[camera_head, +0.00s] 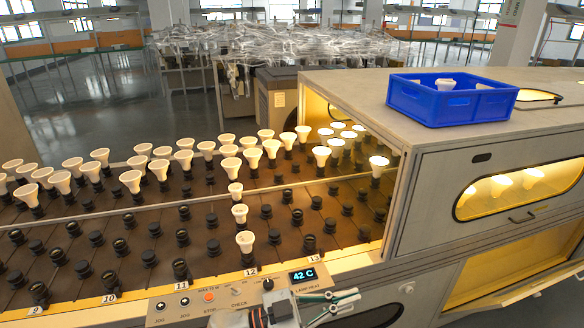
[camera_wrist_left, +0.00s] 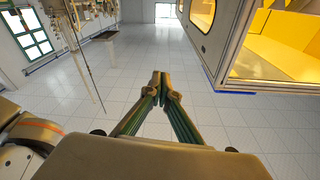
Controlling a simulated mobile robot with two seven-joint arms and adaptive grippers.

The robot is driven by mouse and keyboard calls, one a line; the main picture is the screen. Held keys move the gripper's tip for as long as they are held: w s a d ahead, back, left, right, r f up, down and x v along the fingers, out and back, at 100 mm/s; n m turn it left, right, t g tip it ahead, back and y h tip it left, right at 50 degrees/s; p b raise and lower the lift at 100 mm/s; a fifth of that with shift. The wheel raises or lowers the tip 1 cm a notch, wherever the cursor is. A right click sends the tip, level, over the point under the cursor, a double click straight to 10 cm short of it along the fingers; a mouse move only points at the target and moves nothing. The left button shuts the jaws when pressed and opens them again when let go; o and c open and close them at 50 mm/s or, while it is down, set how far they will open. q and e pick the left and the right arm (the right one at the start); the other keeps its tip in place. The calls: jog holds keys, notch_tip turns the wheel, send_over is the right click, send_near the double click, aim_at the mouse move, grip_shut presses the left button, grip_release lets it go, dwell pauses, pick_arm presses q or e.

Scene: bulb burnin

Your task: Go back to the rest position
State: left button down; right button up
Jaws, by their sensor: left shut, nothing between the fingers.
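My left gripper (camera_head: 345,299) shows at the bottom of the head view, in front of the control panel's lower right edge. Its green-sided fingers are together and hold nothing. In the left wrist view the fingertips (camera_wrist_left: 160,80) meet over the pale tiled floor (camera_wrist_left: 130,75), touching no object. My right gripper is in neither view.
The burn-in bench (camera_head: 75,222) carries several white bulbs (camera_head: 245,239) in black sockets. Its control panel (camera_head: 220,297) reads 42 C. A blue crate (camera_head: 420,101) with a bulb stands on the cabinet (camera_head: 350,83). The cabinet's lower right compartment (camera_head: 500,270) is open.

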pick_arm(q)
jog(key=w+a+f+n+t+y, duration=0.1)
jog(key=a+f+n+t+y, duration=0.45)
jog(key=a, duration=0.25)
jog(key=w+a+f+n+t+y, duration=0.1)
jog(key=a+f+n+t+y, duration=0.4)
jog(key=a, duration=0.3)
jog(key=s+a+f+n+g+y, duration=0.2)
jog(key=s+a+f+g+y, duration=0.2)
jog(key=s+a+f, duration=0.9)
jog(key=shift+s+a+f+n+y, duration=0.35)
jog(key=shift+a+f+y, duration=0.45)
jog(key=shift+a, duration=0.45)
